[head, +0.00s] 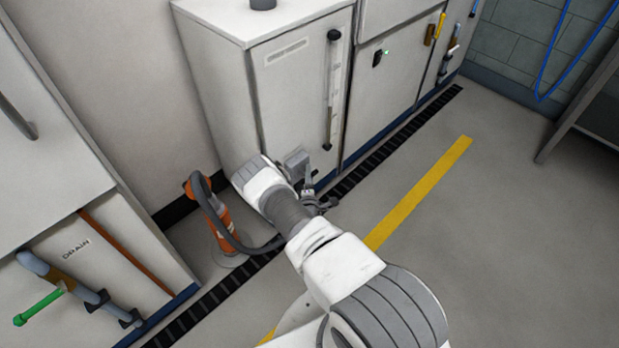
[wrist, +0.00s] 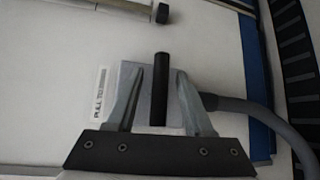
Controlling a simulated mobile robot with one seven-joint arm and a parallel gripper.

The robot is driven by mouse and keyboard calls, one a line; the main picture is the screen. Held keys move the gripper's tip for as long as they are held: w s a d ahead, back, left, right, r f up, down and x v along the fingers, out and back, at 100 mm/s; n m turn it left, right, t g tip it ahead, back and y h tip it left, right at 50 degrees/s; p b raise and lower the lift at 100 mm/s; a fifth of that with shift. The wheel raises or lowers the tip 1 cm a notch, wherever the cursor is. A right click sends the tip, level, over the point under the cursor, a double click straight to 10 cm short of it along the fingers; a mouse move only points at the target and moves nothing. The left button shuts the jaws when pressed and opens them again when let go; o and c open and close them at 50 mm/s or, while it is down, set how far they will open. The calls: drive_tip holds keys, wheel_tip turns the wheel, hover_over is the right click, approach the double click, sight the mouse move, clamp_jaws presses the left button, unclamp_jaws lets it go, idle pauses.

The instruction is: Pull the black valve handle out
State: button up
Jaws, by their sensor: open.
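The black valve handle (wrist: 160,90) is a narrow upright bar in the wrist view, in front of a grey valve block (wrist: 128,75) on the white cabinet front. My gripper (wrist: 160,76) is open. Its two grey fingers stand on either side of the handle, with a visible gap on both sides and no contact seen. A label reading "PULL TO" (wrist: 100,94) is left of the block; the rest is too small to read. In the head view my gripper is low at the cabinet (head: 225,85), and I cannot make out the handle there.
A vertical sight tube (head: 334,95) is mounted above the valve. An orange device (head: 217,213) with a dark hose stands left of my arm, close to it. A black floor grate (head: 405,125) runs along the cabinets. Open floor (head: 480,240) lies to the right.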

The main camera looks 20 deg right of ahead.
clamp_jaws()
idle(1.4)
